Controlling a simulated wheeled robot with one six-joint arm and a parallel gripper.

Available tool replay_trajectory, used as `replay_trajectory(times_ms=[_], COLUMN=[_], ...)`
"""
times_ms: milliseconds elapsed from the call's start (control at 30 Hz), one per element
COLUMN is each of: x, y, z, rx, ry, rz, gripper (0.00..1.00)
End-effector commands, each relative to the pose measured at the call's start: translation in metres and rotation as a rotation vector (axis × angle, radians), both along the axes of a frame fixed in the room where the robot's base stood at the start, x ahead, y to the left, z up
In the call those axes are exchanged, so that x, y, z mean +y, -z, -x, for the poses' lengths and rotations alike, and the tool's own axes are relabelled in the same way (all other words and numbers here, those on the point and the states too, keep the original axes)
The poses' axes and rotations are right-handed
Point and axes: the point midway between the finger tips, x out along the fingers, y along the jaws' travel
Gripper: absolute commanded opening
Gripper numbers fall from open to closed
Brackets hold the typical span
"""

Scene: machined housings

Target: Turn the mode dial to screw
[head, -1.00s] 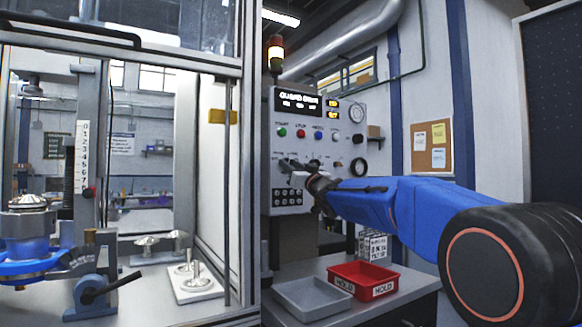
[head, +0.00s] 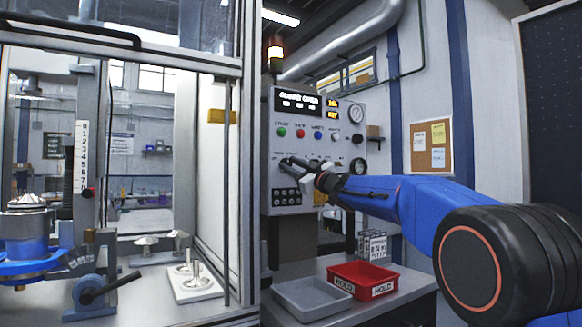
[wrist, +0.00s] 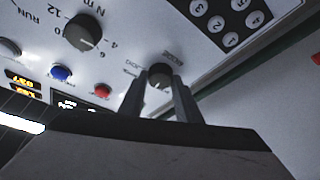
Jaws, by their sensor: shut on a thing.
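The mode dial (wrist: 159,73) is a small dark round knob on the control panel, with "MODE" and "JOG" printed beside it in the wrist view. My gripper (wrist: 161,82) is shut on it, one dark finger on each side. The dial's setting is too small and blurred to read. In the head view my gripper (head: 287,163) reaches the lower left of the control panel (head: 345,143) and hides the dial.
A larger Nm dial (wrist: 83,32), a blue button (wrist: 62,73), a red button (wrist: 102,91) and a keypad (wrist: 228,20) are near the gripper. Below the panel, a grey tray (head: 312,312) and a red HOLD tray (head: 364,270) stand on the bench.

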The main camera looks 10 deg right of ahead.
Motion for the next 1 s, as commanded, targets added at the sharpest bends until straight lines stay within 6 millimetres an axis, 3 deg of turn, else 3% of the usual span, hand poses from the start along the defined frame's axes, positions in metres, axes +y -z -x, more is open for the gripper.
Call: replay_trajectory(times_ms=[433,1000], x=[-0.0013,-0.0011], y=[-0.001,-0.0008], z=[-0.0003,-0.0003], rx=[-0.078,-0.091], ry=[0.0,-0.001], rz=[0.239,0.281], gripper=[0.08,0.08])
